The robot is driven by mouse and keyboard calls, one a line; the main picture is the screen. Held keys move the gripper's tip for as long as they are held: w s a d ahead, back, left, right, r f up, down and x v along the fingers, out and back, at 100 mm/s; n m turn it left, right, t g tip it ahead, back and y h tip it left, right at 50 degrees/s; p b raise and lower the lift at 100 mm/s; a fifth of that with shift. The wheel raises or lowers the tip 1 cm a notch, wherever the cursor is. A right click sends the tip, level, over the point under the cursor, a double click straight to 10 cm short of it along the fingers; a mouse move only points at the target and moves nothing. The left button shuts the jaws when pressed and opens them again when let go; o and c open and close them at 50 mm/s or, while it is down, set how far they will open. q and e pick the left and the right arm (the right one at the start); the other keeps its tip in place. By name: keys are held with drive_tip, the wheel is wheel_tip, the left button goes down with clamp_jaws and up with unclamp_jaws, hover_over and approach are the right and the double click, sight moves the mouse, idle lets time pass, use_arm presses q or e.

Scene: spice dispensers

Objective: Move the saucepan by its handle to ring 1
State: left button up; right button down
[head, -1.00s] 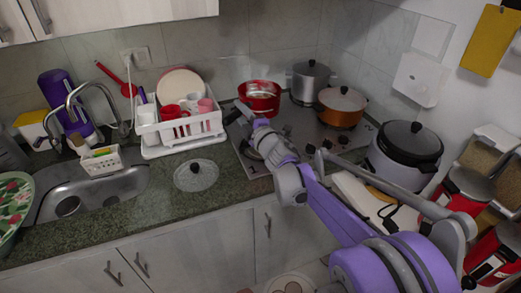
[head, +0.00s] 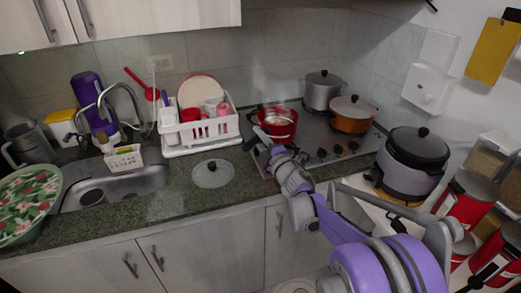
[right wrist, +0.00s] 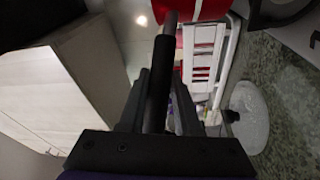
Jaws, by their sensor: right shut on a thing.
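The red saucepan (head: 281,124) is over the left part of the hob (head: 345,143), with its black handle (head: 262,134) pointing toward the front left. My right gripper (head: 262,146) is shut on this handle. In the right wrist view the dark handle (right wrist: 158,85) runs between the fingers, with a red part of the saucepan (right wrist: 205,8) at the top edge. I cannot tell whether the pan's base touches the hob. No ring numbers are readable, and the pan and arm hide the rings on the left. My left gripper is not in view.
A steel pot (head: 321,92) and an orange pan (head: 351,117) stand on the hob's back and right. A rice cooker (head: 412,165) is to the right. The white dish rack (head: 200,133) and a glass lid (head: 213,174) lie left of the hob, beside the sink (head: 120,187).

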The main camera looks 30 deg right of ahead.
drive_tip(key=shift+a+f, duration=0.1)
drive_tip(key=shift+f, duration=2.15)
drive_tip(key=c, duration=0.6)
unclamp_jaws()
drive_tip(key=shift+s, duration=0.15)
drive_tip(key=s+f+b, duration=0.1)
drive_tip(key=s+b, duration=0.1)
drive_tip(key=s, duration=1)
drive_tip(key=s+a+f+m+g, duration=0.4)
drive_tip(key=s+a+f+m, duration=0.1)
drive_tip(key=s+a, duration=0.2)
drive_tip(key=s+a+f+m+g, duration=0.5)
drive_tip(key=s+a, duration=0.2)
drive_tip(key=s, duration=0.1)
drive_tip(key=s+a+f+m+g+y, duration=0.1)
drive_tip(key=s+a+f+m+g, duration=0.4)
drive_tip(key=s, duration=0.3)
drive_tip(key=shift+a+f, duration=0.2)
drive_tip(key=shift+a, duration=0.7)
